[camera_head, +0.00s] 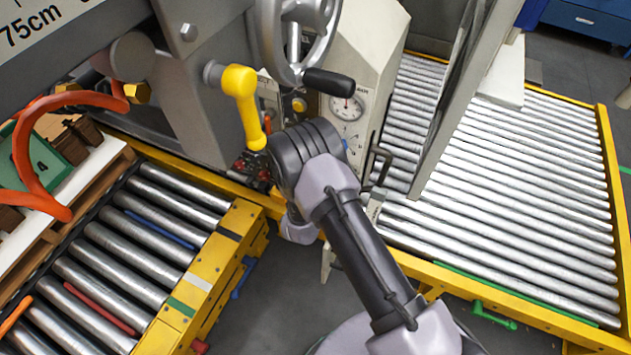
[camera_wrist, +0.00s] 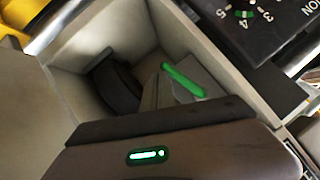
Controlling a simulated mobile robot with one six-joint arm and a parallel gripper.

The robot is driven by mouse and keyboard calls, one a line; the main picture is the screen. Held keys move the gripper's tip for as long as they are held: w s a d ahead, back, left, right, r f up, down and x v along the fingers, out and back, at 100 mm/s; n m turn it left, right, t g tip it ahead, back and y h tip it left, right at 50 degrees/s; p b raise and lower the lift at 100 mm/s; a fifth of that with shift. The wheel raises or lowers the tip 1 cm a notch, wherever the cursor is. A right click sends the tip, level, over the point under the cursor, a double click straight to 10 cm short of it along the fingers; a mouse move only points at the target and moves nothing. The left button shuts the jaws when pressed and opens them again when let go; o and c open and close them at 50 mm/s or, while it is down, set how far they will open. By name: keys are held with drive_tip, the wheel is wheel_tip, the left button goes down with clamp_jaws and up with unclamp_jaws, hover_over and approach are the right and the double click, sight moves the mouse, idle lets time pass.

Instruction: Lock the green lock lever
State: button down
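A bright green bar-shaped handle (camera_wrist: 184,80) shows in the wrist view, lying tilted against a grey part inside a pale grey, box-like recess. It looks like the green lock lever, but I cannot be sure. My gripper (camera_wrist: 148,95) is seen from its dark body, with a lit green light, at the bottom of the wrist view. A dark curved piece stands left of the green bar. I cannot tell whether the fingers are open or touch the bar. In the head view my arm hides the gripper in front of the machine's control panel.
A yellow-handled lever (camera_head: 241,95) and a handwheel (camera_head: 300,35) stand close to my arm. A pressure gauge (camera_head: 346,107) is on the panel. Roller conveyors lie left (camera_head: 120,255) and right (camera_head: 520,190). Another green handle (camera_head: 493,315) sits below the right conveyor. A numbered dial (camera_wrist: 250,18) is near the recess.

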drive_tip(key=shift+w+a+f, duration=0.15)
drive_tip(key=shift+a+f, duration=0.15)
drive_tip(key=shift+a, duration=0.25)
idle(0.6)
